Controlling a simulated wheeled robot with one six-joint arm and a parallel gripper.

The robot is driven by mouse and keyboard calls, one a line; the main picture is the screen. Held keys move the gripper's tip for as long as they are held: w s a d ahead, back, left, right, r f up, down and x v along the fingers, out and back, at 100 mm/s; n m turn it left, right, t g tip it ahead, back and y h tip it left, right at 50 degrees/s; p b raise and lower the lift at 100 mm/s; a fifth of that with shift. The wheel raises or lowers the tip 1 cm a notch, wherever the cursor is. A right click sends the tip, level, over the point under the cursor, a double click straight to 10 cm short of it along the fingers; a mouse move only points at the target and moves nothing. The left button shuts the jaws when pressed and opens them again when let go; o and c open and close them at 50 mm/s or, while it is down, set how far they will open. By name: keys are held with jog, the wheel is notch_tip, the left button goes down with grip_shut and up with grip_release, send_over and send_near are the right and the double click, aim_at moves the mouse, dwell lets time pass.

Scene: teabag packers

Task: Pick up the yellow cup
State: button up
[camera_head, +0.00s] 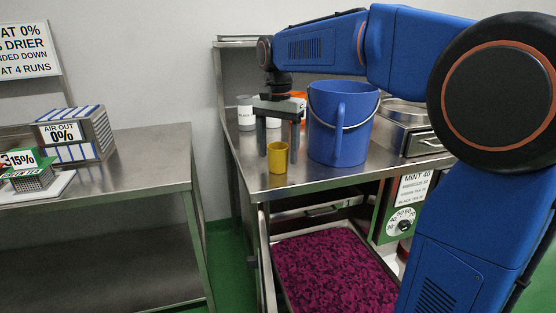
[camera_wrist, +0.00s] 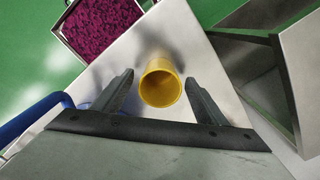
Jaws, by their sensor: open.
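The yellow cup (camera_head: 277,158) stands upright near the front left corner of the steel counter (camera_head: 262,181). In the wrist view the cup (camera_wrist: 160,84) shows its open top, between the two finger tips and a little beyond them. My gripper (camera_head: 279,158) points down over the cup, with one finger on each side of it. The fingers are apart and a gap shows between each finger and the cup in the wrist view (camera_wrist: 160,88). My gripper is open and empty.
A blue bucket (camera_head: 338,140) with a handle stands just right of my gripper. A white jar (camera_head: 245,113) and an orange item (camera_head: 299,97) are behind. A tray of purple material (camera_head: 335,270) sits below the counter front. Another steel table (camera_head: 150,150) is at left.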

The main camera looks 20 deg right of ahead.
jog(key=c, duration=1.1)
jog(key=shift+c, duration=0.2)
jog(key=shift+r, duration=0.15)
notch_tip(320, 180, up, 10)
